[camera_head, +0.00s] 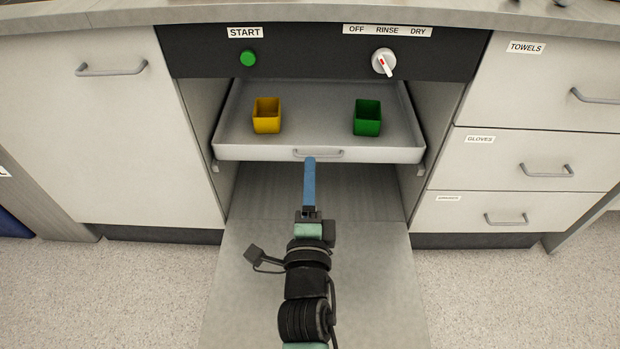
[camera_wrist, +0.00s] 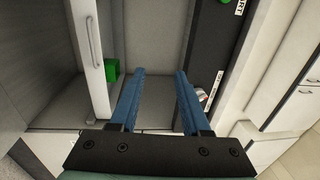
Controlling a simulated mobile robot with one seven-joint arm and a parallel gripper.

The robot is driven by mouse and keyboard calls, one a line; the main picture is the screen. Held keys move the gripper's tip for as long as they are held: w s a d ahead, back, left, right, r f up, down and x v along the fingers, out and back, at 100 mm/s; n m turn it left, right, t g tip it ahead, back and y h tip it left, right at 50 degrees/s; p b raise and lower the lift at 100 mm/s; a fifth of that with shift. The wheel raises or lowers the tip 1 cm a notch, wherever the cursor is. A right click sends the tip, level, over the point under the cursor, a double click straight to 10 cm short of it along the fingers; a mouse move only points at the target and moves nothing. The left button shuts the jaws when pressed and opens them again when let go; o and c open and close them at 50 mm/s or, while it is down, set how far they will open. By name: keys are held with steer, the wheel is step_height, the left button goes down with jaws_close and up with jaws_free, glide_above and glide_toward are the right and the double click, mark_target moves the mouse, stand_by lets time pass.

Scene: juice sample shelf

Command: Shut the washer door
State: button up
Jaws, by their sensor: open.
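The washer door (camera_head: 370,280) is a grey panel folded down open below the washer opening, reaching out over the floor. A grey tray (camera_head: 235,152) with a front handle (camera_head: 318,153) sits in the opening above it; the tray front also shows at the left of the wrist view (camera_wrist: 101,80). My gripper (camera_head: 309,160) has long blue fingers and overlaps the tray front in the head view. In the wrist view my gripper (camera_wrist: 161,72) is open, with nothing between the fingers. My arm hides the middle of the door.
The tray holds a yellow cup (camera_head: 266,115) and a green cup (camera_head: 367,118). The dark panel (camera_head: 310,55) above has a green START button (camera_head: 248,58) and a white dial (camera_head: 383,62). A cabinet (camera_head: 90,130) stands left, labelled drawers (camera_head: 520,165) right.

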jaws_close()
stand_by(1.4)
jaws_free()
steer(key=s+f+p, duration=0.1)
steer(key=s+p, duration=0.1)
steer(key=s, duration=1.1)
steer(key=shift+f, duration=0.1)
